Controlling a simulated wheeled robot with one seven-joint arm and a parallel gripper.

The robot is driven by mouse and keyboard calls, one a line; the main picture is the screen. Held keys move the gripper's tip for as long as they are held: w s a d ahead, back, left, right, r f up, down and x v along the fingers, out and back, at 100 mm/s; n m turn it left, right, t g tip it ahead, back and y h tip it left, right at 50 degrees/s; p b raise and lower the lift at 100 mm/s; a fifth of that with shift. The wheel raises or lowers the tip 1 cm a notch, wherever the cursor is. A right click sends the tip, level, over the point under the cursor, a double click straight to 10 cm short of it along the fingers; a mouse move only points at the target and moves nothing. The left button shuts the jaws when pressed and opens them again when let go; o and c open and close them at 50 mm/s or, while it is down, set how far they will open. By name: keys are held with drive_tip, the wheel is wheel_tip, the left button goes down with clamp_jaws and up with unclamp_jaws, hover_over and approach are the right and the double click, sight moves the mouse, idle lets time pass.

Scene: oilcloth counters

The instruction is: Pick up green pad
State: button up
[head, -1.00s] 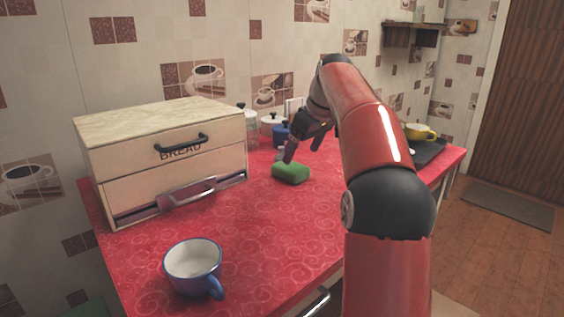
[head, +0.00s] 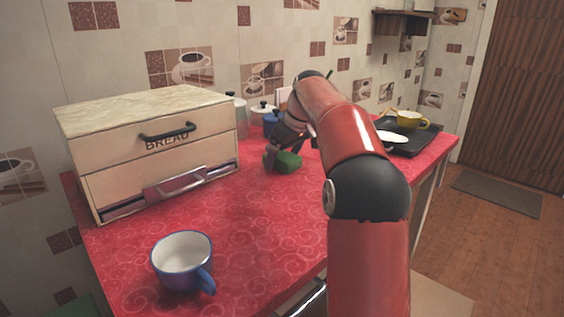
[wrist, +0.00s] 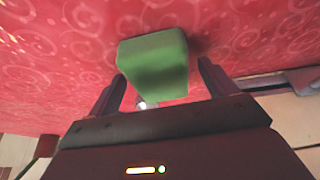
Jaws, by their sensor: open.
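The green pad (head: 288,162) lies on the red patterned counter, to the right of the bread box. My gripper (head: 275,163) is down at the pad and partly covers its left side in the head view. In the wrist view the green pad (wrist: 154,66) sits ahead of and partly between the two dark fingers of my gripper (wrist: 160,88). The fingers are apart, one on each side of the pad, with a gap visible on the right. I cannot tell whether the left finger touches the pad.
A wooden bread box (head: 150,150) stands at the left. A blue cup (head: 182,262) stands at the front of the red counter (head: 250,225). Canisters (head: 236,116) stand behind my gripper. The counter's middle is clear.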

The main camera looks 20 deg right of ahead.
sight(284, 155)
drive_tip(key=c, duration=1.1)
drive_tip(key=shift+o, duration=0.2)
drive_tip(key=shift+r, duration=0.1)
wheel_tip(284, 155, up, 10)
drive_tip(key=p, duration=0.3)
drive_tip(key=shift+p, duration=0.35)
drive_tip(key=o, duration=0.4)
drive_tip(key=shift+c, duration=0.2)
drive_tip(key=c, duration=0.3)
